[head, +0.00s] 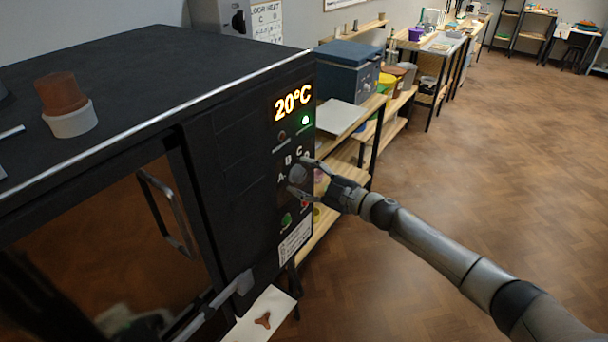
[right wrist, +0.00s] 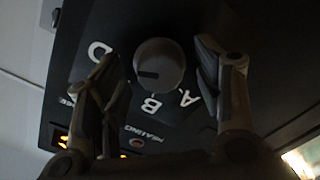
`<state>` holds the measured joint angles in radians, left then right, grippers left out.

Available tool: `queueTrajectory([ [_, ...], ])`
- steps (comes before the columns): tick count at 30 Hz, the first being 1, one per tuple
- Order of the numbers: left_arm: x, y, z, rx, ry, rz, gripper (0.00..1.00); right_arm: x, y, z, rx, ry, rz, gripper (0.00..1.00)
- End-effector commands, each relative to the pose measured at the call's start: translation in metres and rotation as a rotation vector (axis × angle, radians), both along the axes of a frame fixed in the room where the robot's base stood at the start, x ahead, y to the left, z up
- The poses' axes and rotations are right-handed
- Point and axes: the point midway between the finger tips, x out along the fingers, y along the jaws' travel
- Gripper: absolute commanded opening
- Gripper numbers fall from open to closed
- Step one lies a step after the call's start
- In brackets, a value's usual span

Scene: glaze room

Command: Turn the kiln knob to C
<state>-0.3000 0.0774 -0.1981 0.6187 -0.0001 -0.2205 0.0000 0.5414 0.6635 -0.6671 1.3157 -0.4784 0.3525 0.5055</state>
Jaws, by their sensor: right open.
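The kiln knob (head: 297,174) is a grey round dial on the black kiln's (head: 230,140) right-hand control panel, with letters around it. It shows closer in the right wrist view (right wrist: 160,60), where its dark mark points left, toward the finger-covered stretch between B and D. The C label is hidden there, so I cannot tell exactly which letter it meets. C shows in the head view. My right gripper (head: 312,180) is open, its fingers on either side of the knob; in the wrist view (right wrist: 160,88) a gap shows beside the knob. My left gripper is not in view.
The kiln display (head: 293,103) reads 20°C, with a lit green lamp (head: 305,120) below. A green button (head: 286,220) sits under the knob. A brown-and-white pot (head: 68,105) stands on the kiln. Wooden shelves (head: 375,120) stand behind; the floor (head: 480,150) at right is clear.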

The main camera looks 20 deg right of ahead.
Motion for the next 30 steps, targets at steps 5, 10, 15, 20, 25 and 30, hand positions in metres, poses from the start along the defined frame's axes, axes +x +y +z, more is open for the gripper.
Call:
queueTrajectory([
  [5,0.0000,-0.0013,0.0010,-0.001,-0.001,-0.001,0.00,0.0032,0.0027,-0.0006,-0.001,0.001,0.000,0.60],
  [10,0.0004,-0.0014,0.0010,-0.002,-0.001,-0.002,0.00,0.0032,0.0026,-0.0006,-0.001,0.001,0.000,0.60],
  [15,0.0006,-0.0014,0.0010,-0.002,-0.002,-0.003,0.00,0.0031,0.0024,-0.0006,0.000,0.001,-0.001,0.41],
  [20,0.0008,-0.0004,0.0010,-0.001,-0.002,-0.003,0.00,0.0030,0.0023,-0.0006,0.000,0.001,-0.001,0.20],
  [25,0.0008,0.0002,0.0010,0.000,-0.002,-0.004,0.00,0.0032,0.0025,-0.0001,0.000,0.001,-0.001,0.14],
  [30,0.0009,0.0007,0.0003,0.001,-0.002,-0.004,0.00,0.0033,0.0026,0.0001,-0.007,-0.007,-0.001,0.14],
])
